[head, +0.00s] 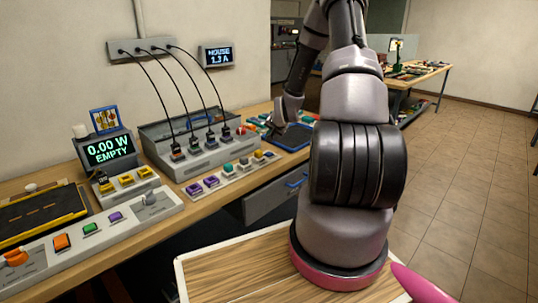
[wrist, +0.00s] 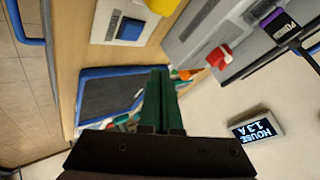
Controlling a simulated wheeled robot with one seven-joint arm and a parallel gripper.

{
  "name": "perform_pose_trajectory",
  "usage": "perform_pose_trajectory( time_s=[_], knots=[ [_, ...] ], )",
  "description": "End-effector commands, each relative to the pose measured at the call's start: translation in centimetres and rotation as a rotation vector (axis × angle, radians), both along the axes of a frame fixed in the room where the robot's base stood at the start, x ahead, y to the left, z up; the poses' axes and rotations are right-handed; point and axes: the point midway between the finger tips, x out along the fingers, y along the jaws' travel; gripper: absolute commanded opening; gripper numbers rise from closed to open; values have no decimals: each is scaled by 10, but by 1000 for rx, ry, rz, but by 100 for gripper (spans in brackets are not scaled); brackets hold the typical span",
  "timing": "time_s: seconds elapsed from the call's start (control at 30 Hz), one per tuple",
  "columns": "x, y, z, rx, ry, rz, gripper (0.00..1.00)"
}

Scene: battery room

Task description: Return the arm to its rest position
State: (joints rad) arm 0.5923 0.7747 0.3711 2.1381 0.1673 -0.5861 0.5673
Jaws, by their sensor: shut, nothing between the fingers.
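My arm (head: 350,160) rises from the pink ring on my base and bends over toward the back of the workbench. In the wrist view my gripper (wrist: 158,75) shows as two dark green fingers pressed together with nothing between them. It points over the bench beside a dark tray with a blue rim (wrist: 82,76). In the head view the wrist end is low near the same tray (head: 290,136), and the fingertips are hard to make out. I cannot tell whether they touch anything.
The workbench (head: 235,195) carries a grey charging dock (head: 200,155) with several black cables, a row of coloured buttons, and a display reading 0.00 W EMPTY (head: 108,149). A wall display (head: 217,56) reads HOUSE 1.3 A. Tiled floor (head: 470,190) at right is clear.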

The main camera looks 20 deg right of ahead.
Motion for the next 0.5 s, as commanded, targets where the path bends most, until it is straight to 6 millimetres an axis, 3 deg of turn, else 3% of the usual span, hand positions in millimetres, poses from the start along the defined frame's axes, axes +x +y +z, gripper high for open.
perform_pose_trajectory(
  time_s=[0.27,0.37,0.5],
  knots=[
    [0,1,2,-3,0,3,0],
    [-1,5,18,-20,7,20,0],
    [-10,19,67,-70,35,70,0]
  ],
)
